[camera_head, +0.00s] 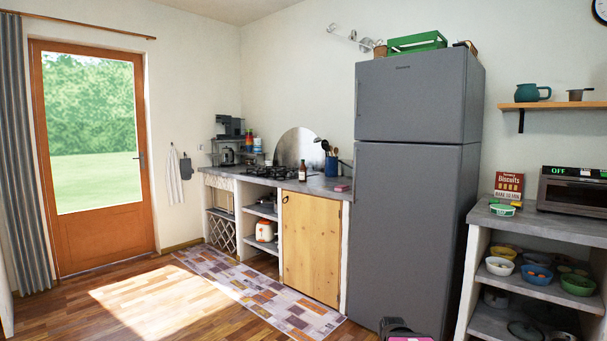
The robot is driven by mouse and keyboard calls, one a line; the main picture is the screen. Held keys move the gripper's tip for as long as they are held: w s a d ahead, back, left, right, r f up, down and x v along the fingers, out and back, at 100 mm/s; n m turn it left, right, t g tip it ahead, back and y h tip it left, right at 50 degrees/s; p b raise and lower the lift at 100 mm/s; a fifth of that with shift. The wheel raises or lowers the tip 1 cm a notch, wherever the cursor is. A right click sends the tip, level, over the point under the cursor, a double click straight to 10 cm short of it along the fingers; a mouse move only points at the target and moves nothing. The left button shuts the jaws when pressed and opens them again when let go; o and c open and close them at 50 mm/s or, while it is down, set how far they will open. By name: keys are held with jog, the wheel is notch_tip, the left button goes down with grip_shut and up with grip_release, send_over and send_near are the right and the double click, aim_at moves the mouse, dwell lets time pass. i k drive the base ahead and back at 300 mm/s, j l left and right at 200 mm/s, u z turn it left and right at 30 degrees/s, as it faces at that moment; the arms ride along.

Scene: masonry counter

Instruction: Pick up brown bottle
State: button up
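A small brown bottle (302,172) with a pale label stands upright on the grey masonry counter (322,186), near its front edge. It is to the left of the blue utensil holder (332,167) and above the wooden cabinet door. I cannot make out my gripper or its fingers in this view. A dark shape with a pink part (405,331) shows at the bottom edge, and I cannot tell what it is.
A gas hob (272,172) lies left of the bottle, and a small pink item (342,188) lies to its right. A tall grey fridge (409,220) stands right of the counter. A patterned rug (262,298) covers the open floor in front.

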aim_at(302, 168)
jog(key=i+j+z, duration=0.15)
jog(key=i+j, duration=0.6)
